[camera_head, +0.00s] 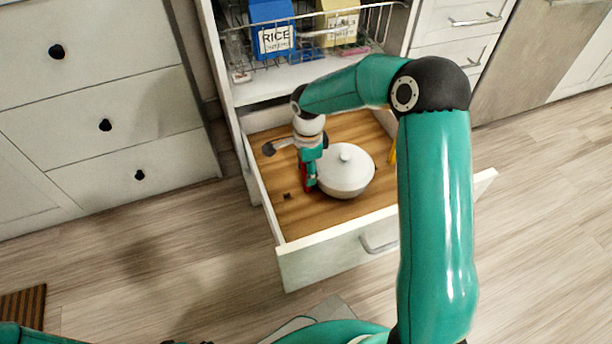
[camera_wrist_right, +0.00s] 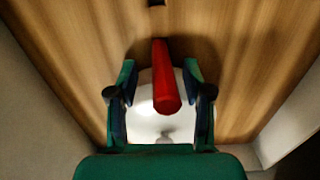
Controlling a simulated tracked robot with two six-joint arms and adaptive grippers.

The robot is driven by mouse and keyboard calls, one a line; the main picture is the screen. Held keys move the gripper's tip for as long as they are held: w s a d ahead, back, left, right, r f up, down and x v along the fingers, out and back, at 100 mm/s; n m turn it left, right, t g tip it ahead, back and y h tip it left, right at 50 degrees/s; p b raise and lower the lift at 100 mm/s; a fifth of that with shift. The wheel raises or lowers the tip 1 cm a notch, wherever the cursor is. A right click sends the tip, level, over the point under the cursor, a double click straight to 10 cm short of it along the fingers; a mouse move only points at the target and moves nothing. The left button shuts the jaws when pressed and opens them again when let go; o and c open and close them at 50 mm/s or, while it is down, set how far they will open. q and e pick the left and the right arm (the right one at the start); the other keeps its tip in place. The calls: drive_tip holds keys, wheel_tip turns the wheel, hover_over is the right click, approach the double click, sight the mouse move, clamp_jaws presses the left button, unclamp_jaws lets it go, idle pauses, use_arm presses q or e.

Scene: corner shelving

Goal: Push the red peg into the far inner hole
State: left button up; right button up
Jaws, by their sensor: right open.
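A red peg (camera_head: 303,174) stands up from the wooden floor of the open drawer (camera_head: 340,247), left of a white lidded pot. In the right wrist view the red peg (camera_wrist_right: 164,78) is between my right fingers, with space on both sides. My right gripper (camera_head: 311,182) is open, pointing down into the drawer; its fingers (camera_wrist_right: 160,98) also show in the wrist view. A small dark square hole (camera_head: 287,196) is in the drawer floor near the peg, and a hole (camera_wrist_right: 157,3) shows at the wrist view's top edge. Only part of my left arm shows, at the bottom left.
The white pot (camera_head: 346,175) is close on the right of my gripper. A yellow item (camera_head: 392,151) is by the drawer's right wall. A wire basket with a blue rice box (camera_head: 270,30) and a yellow box (camera_head: 340,22) is above, behind the drawer.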

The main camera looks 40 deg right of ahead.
wheel_tip(320, 180, up, 9)
drive_tip(key=shift+f, duration=0.1)
idle(0.6)
